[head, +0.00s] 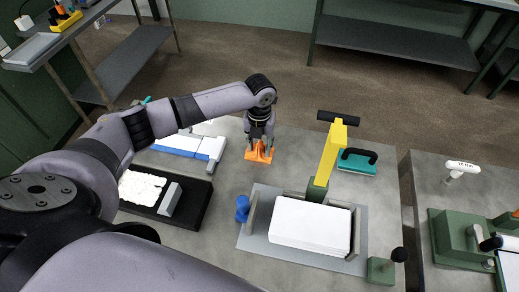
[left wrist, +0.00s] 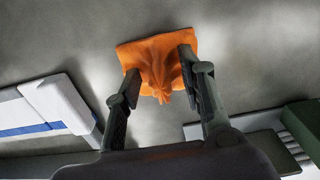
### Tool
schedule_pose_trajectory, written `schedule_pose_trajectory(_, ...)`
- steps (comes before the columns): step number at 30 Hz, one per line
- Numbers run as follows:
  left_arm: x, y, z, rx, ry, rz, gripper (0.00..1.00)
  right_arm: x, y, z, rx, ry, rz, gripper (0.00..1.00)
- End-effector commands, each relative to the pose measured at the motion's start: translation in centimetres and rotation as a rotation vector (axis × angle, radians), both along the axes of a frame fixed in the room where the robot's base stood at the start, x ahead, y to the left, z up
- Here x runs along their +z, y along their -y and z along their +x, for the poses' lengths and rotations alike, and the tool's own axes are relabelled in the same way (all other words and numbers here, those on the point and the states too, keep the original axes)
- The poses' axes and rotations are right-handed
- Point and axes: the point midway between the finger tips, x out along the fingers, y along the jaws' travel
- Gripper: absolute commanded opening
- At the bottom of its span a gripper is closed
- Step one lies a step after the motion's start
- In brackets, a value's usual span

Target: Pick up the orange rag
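The orange rag (head: 258,153) lies on the grey table in the head view, bunched up with a raised peak in its middle. It also shows in the left wrist view (left wrist: 157,62), with its folds rising between the fingers. My left gripper (head: 260,139) points down over the rag. In the left wrist view, the left gripper (left wrist: 158,65) has its two fingers apart, one on each side of the bunched cloth. Whether the fingertips touch the cloth is hard to tell. My right gripper is not in view.
A blue cylinder (head: 242,208) and a yellow-handled press with white sheets (head: 310,227) stand nearer. A teal-based brush (head: 356,162) is to the right. Table around the rag is clear.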

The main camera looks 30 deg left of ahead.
Motion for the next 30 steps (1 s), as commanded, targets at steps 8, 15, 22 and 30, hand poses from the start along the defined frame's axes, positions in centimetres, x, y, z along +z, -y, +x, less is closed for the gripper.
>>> schedule_pose_trajectory(8,0.02,0.0,0.0,0.0,0.0,0.0,0.27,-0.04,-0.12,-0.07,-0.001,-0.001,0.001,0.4)
schedule_pose_trajectory(15,0.05,-0.01,0.01,0.001,0.0,0.0,0.11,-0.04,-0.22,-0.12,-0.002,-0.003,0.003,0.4)
schedule_pose_trajectory(22,0.05,-0.01,0.01,0.001,0.0,0.0,0.0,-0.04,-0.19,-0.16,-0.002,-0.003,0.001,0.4)
schedule_pose_trajectory(30,0.07,-0.01,0.02,0.001,0.0,0.0,0.0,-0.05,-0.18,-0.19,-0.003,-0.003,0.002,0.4)
